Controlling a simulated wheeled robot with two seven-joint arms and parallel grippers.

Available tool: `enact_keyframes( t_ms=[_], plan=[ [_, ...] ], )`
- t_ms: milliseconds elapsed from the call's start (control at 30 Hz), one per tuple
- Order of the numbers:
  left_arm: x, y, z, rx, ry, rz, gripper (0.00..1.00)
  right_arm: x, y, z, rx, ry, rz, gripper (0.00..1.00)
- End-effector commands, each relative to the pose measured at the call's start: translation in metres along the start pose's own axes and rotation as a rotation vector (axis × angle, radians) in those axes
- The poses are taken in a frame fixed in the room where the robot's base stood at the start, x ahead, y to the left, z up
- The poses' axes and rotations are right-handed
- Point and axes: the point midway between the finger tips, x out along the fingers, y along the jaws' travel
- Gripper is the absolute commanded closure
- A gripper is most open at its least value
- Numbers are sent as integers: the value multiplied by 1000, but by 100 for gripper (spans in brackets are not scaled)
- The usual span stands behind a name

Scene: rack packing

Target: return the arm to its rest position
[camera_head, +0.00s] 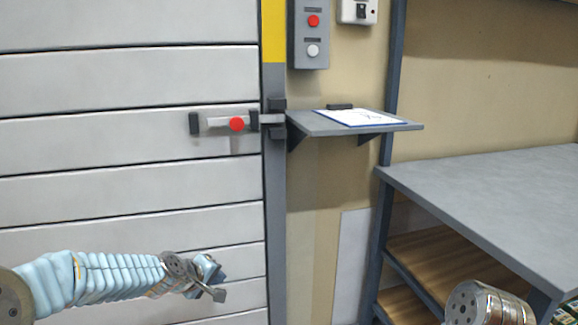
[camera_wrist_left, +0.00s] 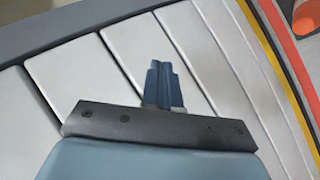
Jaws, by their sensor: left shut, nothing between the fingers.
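My left arm comes in from the left in the head view, sleeved in light blue, in front of the pale slatted door. My left gripper (camera_head: 214,279) is at its end, low and apart from the door latch. In the left wrist view its blue fingers (camera_wrist_left: 164,84) are together with nothing between them, and the slats lie behind. My right gripper is not in view; a metallic part of my right arm shows at the bottom right of the head view.
The slatted door (camera_head: 120,150) carries a latch with a red knob (camera_head: 236,124). A small grey shelf (camera_head: 330,125) with a clipboard (camera_head: 357,117) juts from the wall. A grey control box (camera_head: 312,40) hangs above. A grey workbench (camera_head: 500,190) stands at the right.

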Motion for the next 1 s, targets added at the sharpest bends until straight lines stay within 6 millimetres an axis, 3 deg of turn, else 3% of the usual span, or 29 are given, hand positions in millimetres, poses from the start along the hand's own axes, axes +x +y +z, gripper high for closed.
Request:
enact_keyframes(
  t_ms=[33, 100, 233, 400, 500, 600, 700, 1000],
  plan=[
    [21, -34, 26, 35, -45, -57, 100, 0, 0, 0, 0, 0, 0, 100],
    [42, -79, 64, 95, -106, -126, 100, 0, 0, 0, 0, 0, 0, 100],
    [63, -162, 141, 215, -241, -232, 100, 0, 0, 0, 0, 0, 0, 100],
    [51, -254, 243, 361, -443, -314, 100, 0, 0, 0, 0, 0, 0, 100],
    [33, -289, 289, 423, -545, -330, 100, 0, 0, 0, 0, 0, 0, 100],
    [16, -309, 319, 463, -616, -333, 100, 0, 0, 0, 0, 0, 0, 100],
    [7, -318, 333, 482, -651, -331, 100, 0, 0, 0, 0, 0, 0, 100],
    [5, -320, 335, 487, -657, -330, 100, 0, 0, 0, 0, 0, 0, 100]
  ],
)
